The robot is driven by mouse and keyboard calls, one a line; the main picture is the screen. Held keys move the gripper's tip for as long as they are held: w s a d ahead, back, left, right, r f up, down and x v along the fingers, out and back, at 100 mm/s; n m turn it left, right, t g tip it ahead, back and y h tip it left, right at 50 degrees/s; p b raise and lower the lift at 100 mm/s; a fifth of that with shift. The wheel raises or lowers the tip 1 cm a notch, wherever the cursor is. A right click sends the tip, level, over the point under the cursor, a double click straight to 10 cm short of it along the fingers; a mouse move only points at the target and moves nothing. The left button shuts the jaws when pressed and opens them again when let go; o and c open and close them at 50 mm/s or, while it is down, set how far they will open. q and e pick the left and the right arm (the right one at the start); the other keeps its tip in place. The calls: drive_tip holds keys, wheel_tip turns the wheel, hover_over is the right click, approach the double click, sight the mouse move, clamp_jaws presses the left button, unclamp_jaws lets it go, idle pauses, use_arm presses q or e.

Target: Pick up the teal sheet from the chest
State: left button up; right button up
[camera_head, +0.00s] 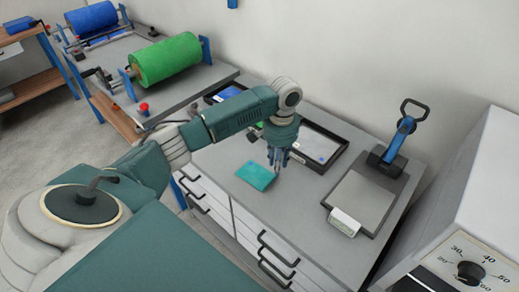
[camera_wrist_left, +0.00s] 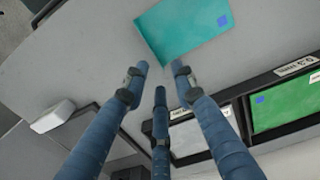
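The teal sheet (camera_head: 257,176) lies flat on the grey top of the chest (camera_head: 290,211), near its front edge. In the left wrist view the teal sheet (camera_wrist_left: 180,30) shows at the top, with a small blue square at one corner. My left gripper (camera_head: 277,170) points down just right of the sheet in the head view. In the left wrist view its three blue fingers (camera_wrist_left: 160,78) are spread apart with nothing between them. The sheet lies beyond the fingertips, and I cannot tell the height of the gap. My right gripper is not in view.
Black trays with sheets (camera_head: 318,146) line the back of the chest; one holds a green sheet (camera_wrist_left: 286,106). A device with a blue lever (camera_head: 397,139) and grey plate stands on the right. A white box with a dial (camera_head: 471,272) is at far right. A green roll (camera_head: 167,59) stands behind left.

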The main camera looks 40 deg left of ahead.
sight(257, 173)
use_arm(q)
wheel_tip(257, 173, down, 5)
drive_tip(key=shift+a+f+p, duration=0.1)
drive_tip(key=shift+a+p, duration=0.05)
drive_tip(key=shift+p, duration=0.55)
drive_tip(key=shift+w, duration=0.15)
drive_tip(key=shift+c, duration=0.7)
drive_tip(key=c, duration=0.5)
clamp_jaws()
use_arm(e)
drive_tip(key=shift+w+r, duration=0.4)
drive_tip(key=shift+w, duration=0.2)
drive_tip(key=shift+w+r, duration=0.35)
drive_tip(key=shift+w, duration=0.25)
